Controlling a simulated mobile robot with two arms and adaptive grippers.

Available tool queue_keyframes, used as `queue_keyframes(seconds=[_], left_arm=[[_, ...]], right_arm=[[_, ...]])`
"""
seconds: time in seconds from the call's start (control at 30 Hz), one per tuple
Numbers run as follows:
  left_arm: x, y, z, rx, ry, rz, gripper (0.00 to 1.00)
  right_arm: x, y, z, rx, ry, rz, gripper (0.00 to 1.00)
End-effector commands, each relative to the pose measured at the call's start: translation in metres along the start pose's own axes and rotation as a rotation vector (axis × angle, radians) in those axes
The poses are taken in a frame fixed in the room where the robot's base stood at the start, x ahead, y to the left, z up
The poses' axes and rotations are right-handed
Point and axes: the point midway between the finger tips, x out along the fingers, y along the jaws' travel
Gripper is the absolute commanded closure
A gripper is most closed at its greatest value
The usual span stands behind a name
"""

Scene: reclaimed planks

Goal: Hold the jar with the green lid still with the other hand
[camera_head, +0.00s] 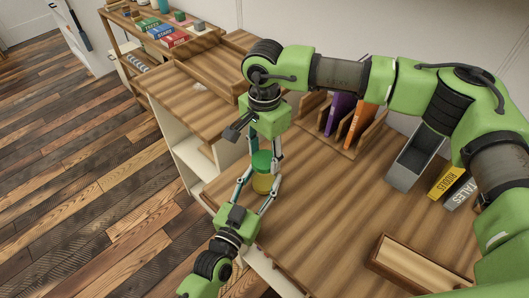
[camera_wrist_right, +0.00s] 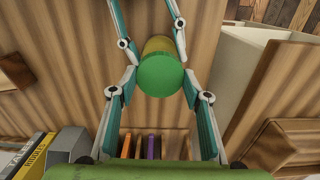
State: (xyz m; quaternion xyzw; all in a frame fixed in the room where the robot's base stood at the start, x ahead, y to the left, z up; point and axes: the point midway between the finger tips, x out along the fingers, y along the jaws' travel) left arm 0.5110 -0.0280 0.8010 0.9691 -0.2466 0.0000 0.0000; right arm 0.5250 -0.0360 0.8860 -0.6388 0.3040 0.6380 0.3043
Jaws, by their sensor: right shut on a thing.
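The jar has a round green lid (camera_head: 261,160) and a yellow body (camera_head: 263,184). It stands upright near the left edge of the wooden desk top. My right gripper (camera_head: 264,157) comes down from above and is shut on the jar at its lid. In the right wrist view the green lid (camera_wrist_right: 160,75) sits between its fingertips. My left gripper (camera_head: 261,178) reaches in from the near side, with one finger on each side of the yellow body. I cannot tell whether its fingers touch the jar. Part of the body is hidden behind the fingers.
A file holder with purple and orange books (camera_head: 357,124) stands at the back. A grey bin (camera_head: 412,164), a yellow book (camera_head: 445,181) and a wooden tray (camera_head: 383,262) are to the right. A shelf with books (camera_head: 160,32) is at back left. The middle desk top is clear.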

Motion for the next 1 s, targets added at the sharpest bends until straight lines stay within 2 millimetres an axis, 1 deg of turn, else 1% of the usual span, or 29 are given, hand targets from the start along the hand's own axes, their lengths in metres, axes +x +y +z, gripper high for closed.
queue_keyframes(seconds=[0.17,0.5,1.0], left_arm=[[0.0,0.0,0.0,0.0,0.0,0.0,0.93],[0.0,0.0,0.0,0.0,-0.001,0.0,0.93],[0.0,0.0,0.0,0.0,-0.001,0.0,0.93]], right_arm=[[0.001,0.0,0.0,0.0,0.0,0.0,0.65],[0.018,0.0,0.001,-0.001,-0.001,0.001,0.65],[0.018,0.0,0.0,-0.001,0.0,0.0,0.65]])
